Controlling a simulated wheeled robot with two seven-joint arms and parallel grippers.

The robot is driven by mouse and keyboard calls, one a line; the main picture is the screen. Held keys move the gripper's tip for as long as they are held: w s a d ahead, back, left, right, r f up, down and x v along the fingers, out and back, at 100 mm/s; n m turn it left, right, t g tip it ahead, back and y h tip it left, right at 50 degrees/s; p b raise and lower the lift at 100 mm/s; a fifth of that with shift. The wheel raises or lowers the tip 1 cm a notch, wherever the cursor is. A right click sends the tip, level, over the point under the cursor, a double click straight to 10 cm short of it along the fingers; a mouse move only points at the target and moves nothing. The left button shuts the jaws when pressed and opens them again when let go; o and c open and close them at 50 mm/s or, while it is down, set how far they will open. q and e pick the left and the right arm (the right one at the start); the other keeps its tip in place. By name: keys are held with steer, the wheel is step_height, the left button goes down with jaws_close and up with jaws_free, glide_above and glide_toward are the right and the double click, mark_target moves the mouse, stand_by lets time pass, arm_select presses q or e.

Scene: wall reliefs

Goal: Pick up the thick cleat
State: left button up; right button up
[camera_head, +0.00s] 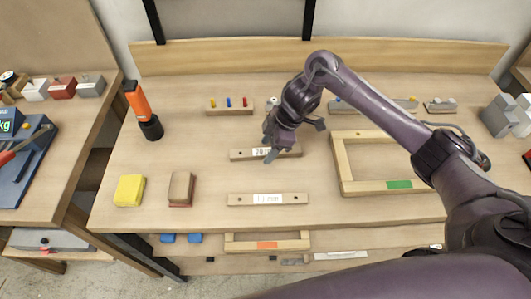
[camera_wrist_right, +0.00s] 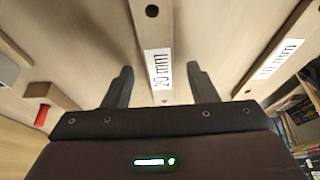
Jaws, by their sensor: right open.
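The thick cleat (camera_head: 245,155), a pale wooden strip with a white label reading 20 mm, lies on the workbench under my right gripper (camera_head: 294,141), which partly covers it. In the right wrist view the thick cleat (camera_wrist_right: 158,60) runs between the two open fingers of my right gripper (camera_wrist_right: 160,70), which look empty. Whether the fingers reach down beside it, I cannot tell. A similar cleat labelled 10 mm (camera_head: 240,199) lies nearer the bench's front edge; this 10 mm cleat (camera_wrist_right: 270,60) also shows at the right of the wrist view. My left gripper is not in view.
An orange-and-black bottle-like tool (camera_head: 139,105), a yellow block (camera_head: 130,190) and a brown block (camera_head: 181,187) stand at the left. A wooden frame (camera_head: 345,168) lies to the right. Bare bench separates the cleats.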

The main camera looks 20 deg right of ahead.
steer(key=shift+a+f, duration=0.2)
steer(key=shift+f, duration=0.15)
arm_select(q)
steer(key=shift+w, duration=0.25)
arm_select(e)
steer(key=shift+c, duration=0.2)
jaws_close()
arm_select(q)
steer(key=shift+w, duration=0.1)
arm_select(e)
steer(key=shift+w+r, duration=0.1)
